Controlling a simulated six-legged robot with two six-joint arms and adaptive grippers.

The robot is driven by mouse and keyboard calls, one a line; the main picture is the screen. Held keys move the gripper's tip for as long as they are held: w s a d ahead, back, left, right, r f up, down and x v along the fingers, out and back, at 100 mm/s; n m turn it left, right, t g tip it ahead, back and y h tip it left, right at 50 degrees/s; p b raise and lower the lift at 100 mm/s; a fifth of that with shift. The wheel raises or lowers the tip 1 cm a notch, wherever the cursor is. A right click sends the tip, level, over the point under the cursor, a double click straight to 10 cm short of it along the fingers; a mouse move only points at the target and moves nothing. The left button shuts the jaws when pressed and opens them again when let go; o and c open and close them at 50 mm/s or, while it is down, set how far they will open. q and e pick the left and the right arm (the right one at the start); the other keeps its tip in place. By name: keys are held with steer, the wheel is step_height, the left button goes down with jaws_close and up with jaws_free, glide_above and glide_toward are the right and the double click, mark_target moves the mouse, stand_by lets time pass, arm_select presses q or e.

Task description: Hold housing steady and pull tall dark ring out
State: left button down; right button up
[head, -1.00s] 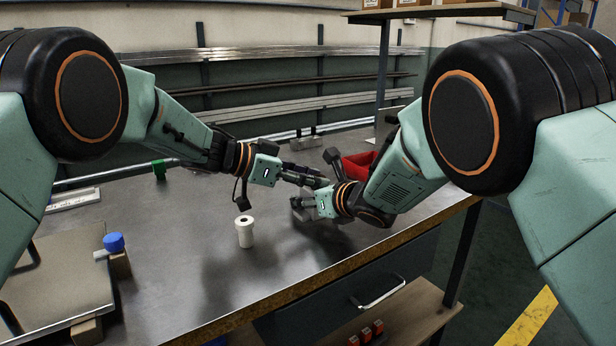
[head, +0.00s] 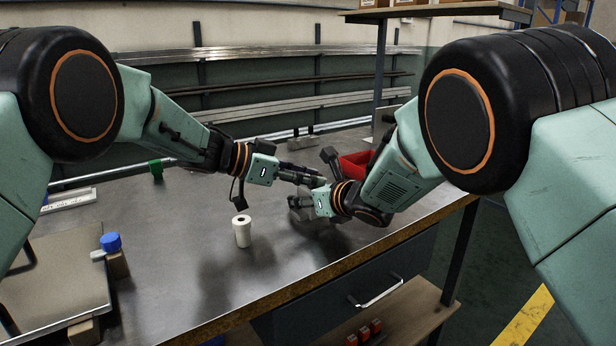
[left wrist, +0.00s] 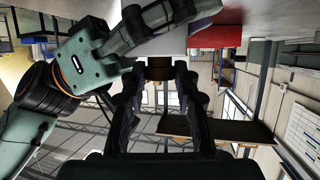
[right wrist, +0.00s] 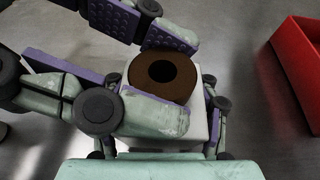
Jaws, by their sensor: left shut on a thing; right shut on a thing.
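The tall dark ring (right wrist: 163,75) is brown, with a round dark hole in its end. It stands out of a pale, blocky housing (right wrist: 200,125) in the right wrist view. My left gripper (head: 318,178) is shut on the ring, one finger on each side; the ring also shows between its fingers in the left wrist view (left wrist: 160,68). My right gripper (head: 298,204) is shut on the housing, with fingers on its two sides. A pale part of the housing (left wrist: 166,40) shows beyond the ring. In the head view the fingers mostly hide both parts.
A white cylinder (head: 242,232) with a hole in its top stands on the grey table nearer me. A red bin (head: 356,164) is close behind my right gripper. A blue-capped item (head: 111,242) sits at the left by a tray.

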arm_select(q)
steer(key=shift+r, duration=0.85)
arm_select(e)
steer(key=shift+f, duration=0.1)
stand_by(1.0)
arm_select(q)
steer(key=shift+r, duration=1.3)
steer(key=shift+r, duration=0.15)
steer(key=shift+r, duration=0.8)
steer(key=shift+w+r, duration=0.1)
steer(key=shift+r, duration=0.55)
arm_select(e)
steer(key=shift+f, duration=0.15)
arm_select(q)
steer(key=shift+r, duration=0.4)
arm_select(e)
steer(key=shift+s+d+f, duration=0.1)
steer(key=shift+s+f, duration=0.05)
arm_select(q)
steer(key=shift+s+f, duration=0.1)
steer(key=shift+s, duration=0.1)
arm_select(e)
steer(key=shift+s, duration=0.1)
arm_select(q)
steer(key=shift+w+f, duration=0.1)
steer(key=shift+f, duration=0.15)
arm_select(e)
steer(key=shift+w+r, duration=0.2)
steer(key=shift+r, duration=0.1)
